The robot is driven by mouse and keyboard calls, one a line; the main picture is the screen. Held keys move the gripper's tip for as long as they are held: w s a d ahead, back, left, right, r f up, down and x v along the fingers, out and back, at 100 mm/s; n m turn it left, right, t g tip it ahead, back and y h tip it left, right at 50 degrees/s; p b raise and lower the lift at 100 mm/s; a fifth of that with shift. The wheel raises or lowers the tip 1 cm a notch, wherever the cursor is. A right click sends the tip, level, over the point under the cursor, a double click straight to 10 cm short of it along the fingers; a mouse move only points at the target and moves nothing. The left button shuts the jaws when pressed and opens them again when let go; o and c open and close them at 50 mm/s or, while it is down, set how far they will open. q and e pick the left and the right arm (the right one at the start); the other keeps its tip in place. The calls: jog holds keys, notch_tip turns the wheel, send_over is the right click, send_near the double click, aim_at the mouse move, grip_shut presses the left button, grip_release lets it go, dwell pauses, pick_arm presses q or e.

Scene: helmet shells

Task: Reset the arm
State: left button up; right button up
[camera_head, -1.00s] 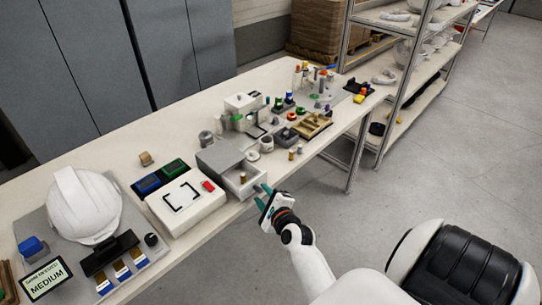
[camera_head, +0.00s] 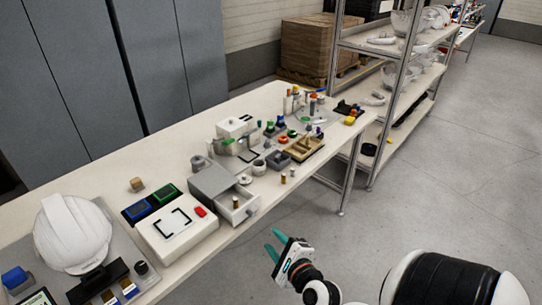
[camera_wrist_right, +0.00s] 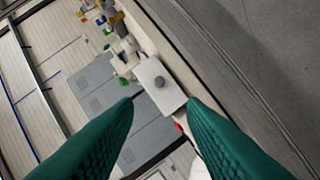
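My right gripper (camera_head: 274,243) is beyond the table's front edge, over the floor, with its two teal fingers apart and nothing between them. In the right wrist view the open fingers (camera_wrist_right: 160,101) frame a pale drawer front with a round grey knob (camera_wrist_right: 159,82), some way off and not touched. In the head view the grey drawer box (camera_head: 214,182) stands near the table's front edge. My left gripper is out of view.
The long table (camera_head: 110,170) holds a white helmet (camera_head: 72,232), a white device with a red button (camera_head: 176,234), and several small parts farther back. A metal shelf rack (camera_head: 385,95) stands beyond its far end. The floor (camera_head: 400,215) right of the table is clear.

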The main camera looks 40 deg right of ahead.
jog(key=s+a+f+n+g+y, duration=0.15)
jog(key=a+f+n, duration=0.3)
jog(key=f, duration=0.55)
jog(key=s+a+f+n+g+y, duration=0.1)
jog(key=s+a+f+n+g, duration=0.3)
jog(key=f, duration=0.6)
jog(key=s+a+f+n+g+y, duration=0.25)
jog(key=f+n, duration=0.35)
jog(key=f, duration=0.4)
jog(key=s+f+n+g, duration=0.2)
jog(key=s+f+n, duration=0.3)
jog(key=s, duration=0.3)
jog(key=s+f+n+g, duration=0.2)
jog(key=s+f+n, duration=0.2)
jog(key=s, duration=0.3)
jog(key=s+f+n+g+h, duration=0.1)
jog(key=s+f+n+g, duration=0.1)
jog(key=s+f+n, duration=0.3)
jog(key=s+n, duration=0.1)
jog(key=s, duration=0.2)
jog(key=shift+s+f+n, duration=0.3)
jog(key=shift+f+n, duration=0.05)
